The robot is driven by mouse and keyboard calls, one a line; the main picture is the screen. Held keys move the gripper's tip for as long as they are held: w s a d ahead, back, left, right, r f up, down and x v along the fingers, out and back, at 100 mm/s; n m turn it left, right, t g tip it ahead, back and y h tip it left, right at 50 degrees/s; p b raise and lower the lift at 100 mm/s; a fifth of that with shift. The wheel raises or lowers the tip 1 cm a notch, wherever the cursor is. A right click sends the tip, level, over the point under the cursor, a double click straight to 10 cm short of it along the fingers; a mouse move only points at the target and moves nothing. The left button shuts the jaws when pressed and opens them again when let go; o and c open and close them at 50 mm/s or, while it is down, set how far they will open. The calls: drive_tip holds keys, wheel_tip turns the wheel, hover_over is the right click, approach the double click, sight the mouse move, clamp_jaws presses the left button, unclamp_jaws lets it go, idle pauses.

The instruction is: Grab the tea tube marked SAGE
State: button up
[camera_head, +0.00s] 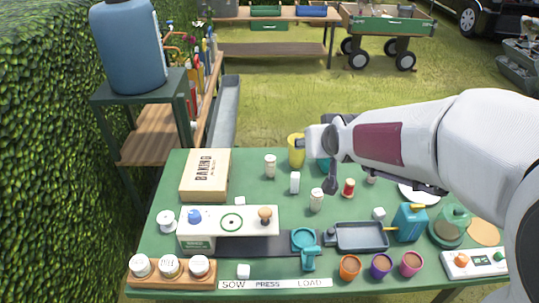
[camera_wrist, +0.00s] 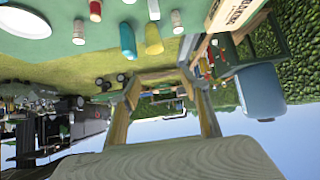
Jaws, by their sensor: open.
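Several small capped tubes stand on the green table: a pale one (camera_head: 270,166), a white one (camera_head: 295,183), another pale one (camera_head: 317,200) and a red one (camera_head: 349,188). Their lettering is too small to read, so I cannot tell which is marked SAGE. The wrist view shows tubes at its top edge, including a red one (camera_wrist: 95,10) and a pale one (camera_wrist: 177,20). My gripper (camera_wrist: 160,88) is open and empty, above the table's far side and facing the yard. In the head view my arm partly covers the tubes' right side.
A yellow cup (camera_head: 296,150) and a teal cup (camera_head: 323,165) stand close to my gripper. A wooden rack (camera_head: 172,281) of white-lidded jars, a dark tray (camera_head: 361,237) and small pots fill the front.

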drive_tip(key=w+a+f+t, duration=0.1)
drive_tip(key=w+a+f, duration=0.1)
drive_tip(key=w+f, duration=0.3)
drive_tip(key=w+a+f+t, duration=0.1)
drive_tip(key=w+a+f, duration=0.1)
drive_tip(key=w, duration=0.5)
drive_tip(key=n+t+y, duration=0.1)
drive_tip(key=t+y, duration=0.1)
hover_over(272, 163)
drive_tip(key=s, duration=0.1)
wheel_tip(272, 163, down, 11)
drive_tip(key=shift+f, duration=1.7)
drive_tip(key=shift+f, duration=0.15)
drive_tip(key=shift+f, duration=1.7)
drive_tip(key=shift+x, duration=1.45)
drive_tip(key=shift+r, duration=0.1)
